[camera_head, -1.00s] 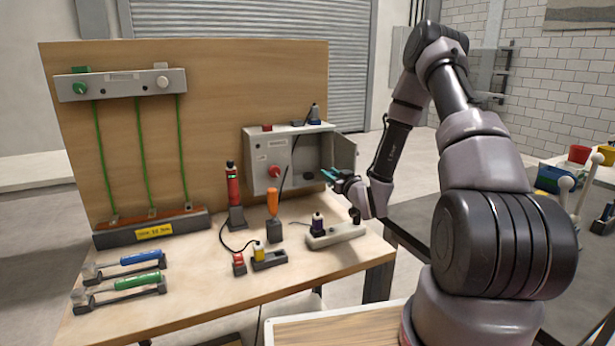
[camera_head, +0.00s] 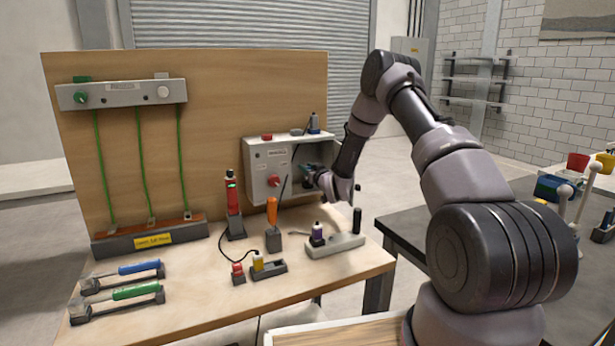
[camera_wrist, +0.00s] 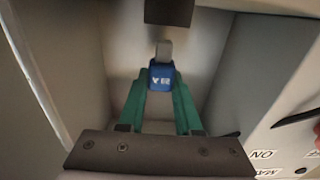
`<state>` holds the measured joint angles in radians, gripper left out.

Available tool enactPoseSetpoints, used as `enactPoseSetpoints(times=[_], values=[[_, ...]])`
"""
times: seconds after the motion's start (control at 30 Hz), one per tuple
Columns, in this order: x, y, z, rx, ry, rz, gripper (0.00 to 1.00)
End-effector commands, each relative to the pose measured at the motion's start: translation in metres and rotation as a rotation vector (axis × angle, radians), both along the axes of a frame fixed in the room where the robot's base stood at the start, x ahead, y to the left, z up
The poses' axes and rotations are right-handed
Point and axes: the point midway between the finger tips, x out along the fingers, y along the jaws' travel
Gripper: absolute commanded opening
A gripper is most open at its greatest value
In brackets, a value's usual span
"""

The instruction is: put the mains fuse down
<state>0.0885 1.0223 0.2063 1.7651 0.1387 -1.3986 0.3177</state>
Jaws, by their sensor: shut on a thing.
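In the wrist view the mains fuse (camera_wrist: 161,77), a blue block with white marks and a grey end, sits between the green fingers of my gripper (camera_wrist: 161,92). My gripper is shut on it. They are inside the grey cabinet (camera_wrist: 60,60), between its walls. A dark block (camera_wrist: 169,11) is just beyond the fuse's grey end, and a small gap shows between them. In the head view my gripper (camera_head: 310,176) reaches into the open right side of the cabinet (camera_head: 268,160); the fuse is hard to make out there.
The cabinet has a red knob (camera_head: 273,181) on its front and small items on top. A red tool (camera_head: 233,200), an orange-handled tool (camera_head: 272,210) and a pale strip (camera_head: 335,243) with a black upright stand in front on the bench (camera_head: 210,290).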

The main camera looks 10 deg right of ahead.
Motion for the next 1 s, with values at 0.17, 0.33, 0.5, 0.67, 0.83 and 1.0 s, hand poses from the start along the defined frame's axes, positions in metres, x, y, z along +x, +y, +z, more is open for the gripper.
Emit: enactPoseSetpoints(times=[0.17, 0.33, 0.5, 0.67, 0.83, 1.0], values=[[-0.002, -0.001, -0.030, 0.000, 0.008, -0.001, 0.00], [-0.003, -0.001, -0.029, -0.001, 0.006, -0.001, 0.00], [-0.003, -0.001, -0.032, 0.000, 0.006, -0.001, 0.00], [-0.003, -0.001, -0.035, 0.000, 0.007, -0.001, 0.56], [-0.003, -0.001, -0.035, 0.000, 0.007, -0.001, 0.63], [-0.003, -0.001, -0.034, -0.001, 0.006, 0.000, 0.63]])
